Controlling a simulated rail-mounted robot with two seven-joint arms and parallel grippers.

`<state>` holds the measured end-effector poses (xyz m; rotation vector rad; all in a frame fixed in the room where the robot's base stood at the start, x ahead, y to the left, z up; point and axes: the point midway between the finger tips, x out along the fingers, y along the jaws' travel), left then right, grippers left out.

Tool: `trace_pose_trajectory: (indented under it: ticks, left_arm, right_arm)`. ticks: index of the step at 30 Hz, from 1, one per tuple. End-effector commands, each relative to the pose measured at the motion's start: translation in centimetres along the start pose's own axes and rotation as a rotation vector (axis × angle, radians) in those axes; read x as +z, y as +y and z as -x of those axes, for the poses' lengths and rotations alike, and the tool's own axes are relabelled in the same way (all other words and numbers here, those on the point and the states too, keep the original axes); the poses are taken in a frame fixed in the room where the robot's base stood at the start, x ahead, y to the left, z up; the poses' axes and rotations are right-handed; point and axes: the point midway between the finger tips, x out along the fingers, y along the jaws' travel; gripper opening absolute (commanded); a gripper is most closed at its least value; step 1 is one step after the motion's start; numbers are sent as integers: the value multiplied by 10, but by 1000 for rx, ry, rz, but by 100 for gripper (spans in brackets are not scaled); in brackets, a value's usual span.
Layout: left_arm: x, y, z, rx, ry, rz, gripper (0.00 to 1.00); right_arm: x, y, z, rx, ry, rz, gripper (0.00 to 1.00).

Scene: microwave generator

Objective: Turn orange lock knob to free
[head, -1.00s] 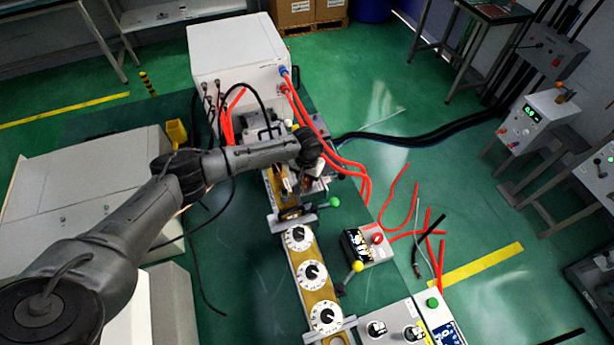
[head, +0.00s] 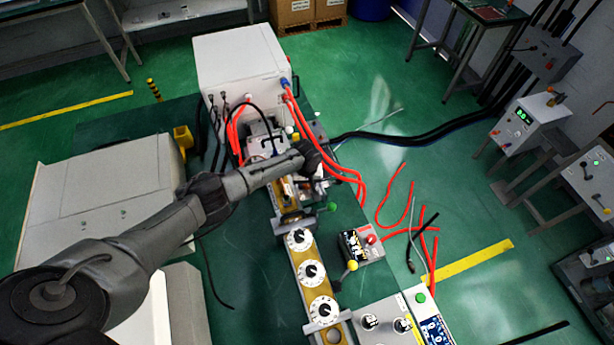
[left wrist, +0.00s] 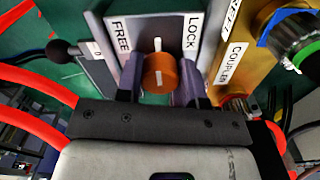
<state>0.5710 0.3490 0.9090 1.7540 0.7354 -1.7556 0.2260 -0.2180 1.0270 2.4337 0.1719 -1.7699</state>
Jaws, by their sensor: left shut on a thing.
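The orange lock knob (left wrist: 159,74) shows in the left wrist view on a plate labelled FREE (left wrist: 121,36) at left and LOCK (left wrist: 193,32) at right. A white line on the knob stands almost upright in the picture, between the two labels. My left gripper (left wrist: 160,88) has one dark finger on each side of the knob and is shut on it. In the head view my left arm reaches to the bench fixture, and its wrist end (head: 308,156) covers the knob. My right gripper is not in view.
A brass part labelled COUPLER (left wrist: 233,62) stands right of the plate. A black ball-ended lever (left wrist: 62,51) is at left. Red hoses (left wrist: 38,85) run close by the gripper. In the head view, white dials (head: 311,272) line the rail in front, and a white cabinet (head: 240,70) stands behind.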

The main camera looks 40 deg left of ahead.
Motion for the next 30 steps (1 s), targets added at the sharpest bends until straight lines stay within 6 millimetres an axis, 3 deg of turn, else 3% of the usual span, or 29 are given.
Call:
trace_pose_trajectory:
  ticks: [3, 12, 30]
  left_arm:
    - [2, 1, 5, -1, -5, 108, 11]
    - [1, 1, 3, 0, -3, 336, 11]
    - [0, 1, 1, 1, 0, 515, 11]
  right_arm:
    - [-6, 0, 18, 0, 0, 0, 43]
    - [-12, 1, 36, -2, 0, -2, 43]
    - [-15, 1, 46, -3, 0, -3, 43]
